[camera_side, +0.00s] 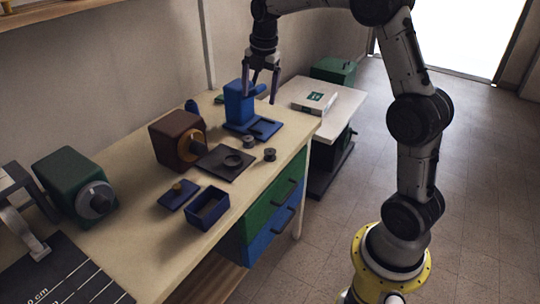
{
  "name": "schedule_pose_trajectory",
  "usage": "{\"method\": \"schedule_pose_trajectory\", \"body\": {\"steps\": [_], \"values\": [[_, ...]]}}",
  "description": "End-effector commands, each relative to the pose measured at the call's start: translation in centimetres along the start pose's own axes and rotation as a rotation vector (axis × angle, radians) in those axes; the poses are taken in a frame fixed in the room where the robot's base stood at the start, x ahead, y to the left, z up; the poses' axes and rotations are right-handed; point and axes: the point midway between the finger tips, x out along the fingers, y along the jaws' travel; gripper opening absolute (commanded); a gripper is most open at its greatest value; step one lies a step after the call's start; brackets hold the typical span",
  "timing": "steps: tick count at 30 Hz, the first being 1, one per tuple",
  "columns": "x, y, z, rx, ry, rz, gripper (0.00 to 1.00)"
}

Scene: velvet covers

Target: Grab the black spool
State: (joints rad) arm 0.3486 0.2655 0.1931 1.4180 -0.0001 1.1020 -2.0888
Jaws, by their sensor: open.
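Two small dark spool-like pieces stand on the bench, one just right of the black plate (248,141) and one nearer the bench's front edge (270,154). Both look dark grey to black, and I cannot tell which is the black spool. My gripper (259,97) points down above the back of the bench, beside the blue machine. Its two fingers are apart with nothing seen between them. It is above and behind both pieces, touching neither.
The blue machine (238,104) stands close to my gripper. A brown machine (172,140), a black plate with a round hole (226,162), an open blue box (208,208) and its lid (178,195) lie nearby. A white table (341,106) stands behind.

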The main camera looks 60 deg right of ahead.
Motion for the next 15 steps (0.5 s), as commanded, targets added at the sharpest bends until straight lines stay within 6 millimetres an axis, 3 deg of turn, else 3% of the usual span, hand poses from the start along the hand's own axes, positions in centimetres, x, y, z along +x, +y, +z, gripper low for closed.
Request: {"method": "schedule_pose_trajectory", "body": {"steps": [1, 6, 15], "values": [[2.4, 0.1, 1.5, 0.022, 0.015, -0.033, 0.87], [7.8, -1.0, 4.2, 0.082, 0.054, -0.112, 0.87], [11.9, -2.7, 4.9, 0.113, 0.076, -0.151, 0.87]]}}
